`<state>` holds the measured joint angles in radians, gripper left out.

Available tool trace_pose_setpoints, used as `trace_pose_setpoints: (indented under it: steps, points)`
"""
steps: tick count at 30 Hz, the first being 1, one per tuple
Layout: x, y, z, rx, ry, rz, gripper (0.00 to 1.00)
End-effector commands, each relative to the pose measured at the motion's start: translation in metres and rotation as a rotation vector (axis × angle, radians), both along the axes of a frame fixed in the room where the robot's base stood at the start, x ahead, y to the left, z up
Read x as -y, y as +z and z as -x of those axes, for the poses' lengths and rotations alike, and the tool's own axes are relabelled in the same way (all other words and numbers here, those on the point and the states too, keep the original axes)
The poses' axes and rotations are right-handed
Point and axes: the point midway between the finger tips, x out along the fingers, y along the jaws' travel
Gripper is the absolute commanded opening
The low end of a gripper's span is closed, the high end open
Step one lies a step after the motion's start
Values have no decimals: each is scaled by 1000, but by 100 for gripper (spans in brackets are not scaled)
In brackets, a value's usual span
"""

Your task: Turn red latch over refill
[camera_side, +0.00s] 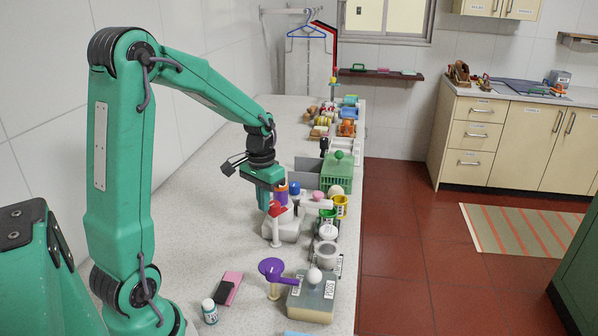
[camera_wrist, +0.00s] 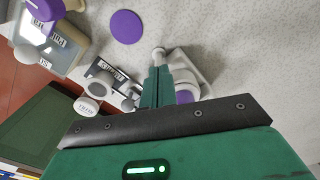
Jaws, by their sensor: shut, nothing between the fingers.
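The red latch (camera_side: 277,209) sits at the top of a slim pale post on a white unit (camera_side: 289,228) in the middle of the counter. My gripper (camera_side: 265,205) is shut and empty, pointing down, with its fingertips right beside the red latch; I cannot tell whether they touch. In the wrist view my closed green fingers (camera_wrist: 157,75) reach toward the pale post and the light grey unit (camera_wrist: 195,66). No red shows there, so the latch appears hidden by the fingers. I cannot make out a part clearly marked refill.
A purple round-topped piece (camera_side: 271,267) and a grey-topped box (camera_side: 312,299) stand nearer the camera. Cups and a grey pot (camera_side: 326,254) line the right edge. A green crate (camera_side: 338,173) is behind. The counter left of the unit is clear.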

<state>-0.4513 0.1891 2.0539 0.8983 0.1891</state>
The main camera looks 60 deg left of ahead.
Motion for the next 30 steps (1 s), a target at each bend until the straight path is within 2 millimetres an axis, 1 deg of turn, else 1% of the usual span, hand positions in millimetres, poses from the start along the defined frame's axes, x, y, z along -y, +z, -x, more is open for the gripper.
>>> trace_pose_setpoints:
  steps: [17, 30]
  points:
    - [1, 0, -3, 2, -1, -1, 0]
    - [8, 0, -4, 3, -2, -2, 0]
